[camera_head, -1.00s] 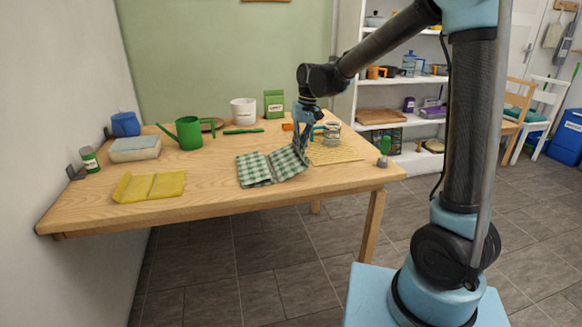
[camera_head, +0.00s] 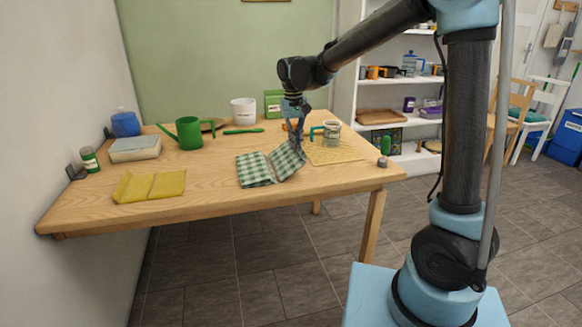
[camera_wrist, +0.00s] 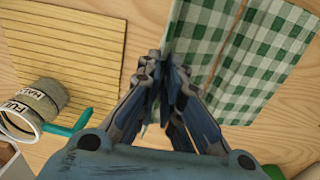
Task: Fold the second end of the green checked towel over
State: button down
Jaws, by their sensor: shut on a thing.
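The green checked towel (camera_head: 256,170) lies on the wooden table, its left part flat. Its right part is lifted and tilts up to my gripper (camera_head: 298,146), which is shut on that end. In the wrist view the towel (camera_wrist: 247,75) runs up from the fingers, with a crease line between the raised part and the flat part. My gripper (camera_wrist: 173,100) points down at the towel's edge; the fingertips partly hide the pinched cloth.
A bamboo mat (camera_head: 335,153) with a labelled tin (camera_head: 332,132) lies just right of my gripper. A yellow cloth (camera_head: 150,186), a green watering can (camera_head: 190,132) and a white pot (camera_head: 243,111) stand further left and back. The table's front area is clear.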

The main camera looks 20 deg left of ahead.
jog(key=shift+s+a+r+t+h, duration=0.5)
jog(key=shift+a+r+h, duration=0.3)
jog(key=shift+a+h, duration=0.1)
jog(key=shift+s+a+r+t+h, duration=0.3)
jog(key=shift+a+r+h, duration=0.05)
jog(key=shift+a+h, duration=0.15)
jog(key=shift+s+a+r+t+h, duration=0.3)
jog(key=shift+a+h, duration=0.1)
jog(key=shift+h, duration=0.1)
jog(key=shift+s+a+r+t+h, duration=0.2)
jog(key=shift+s+a+t+h, duration=0.15)
jog(key=shift+a+h, duration=0.2)
jog(key=shift+s+a+r+t+h, duration=0.15)
jog(key=shift+s+a+t+h, duration=0.15)
jog(key=shift+a+h, duration=0.2)
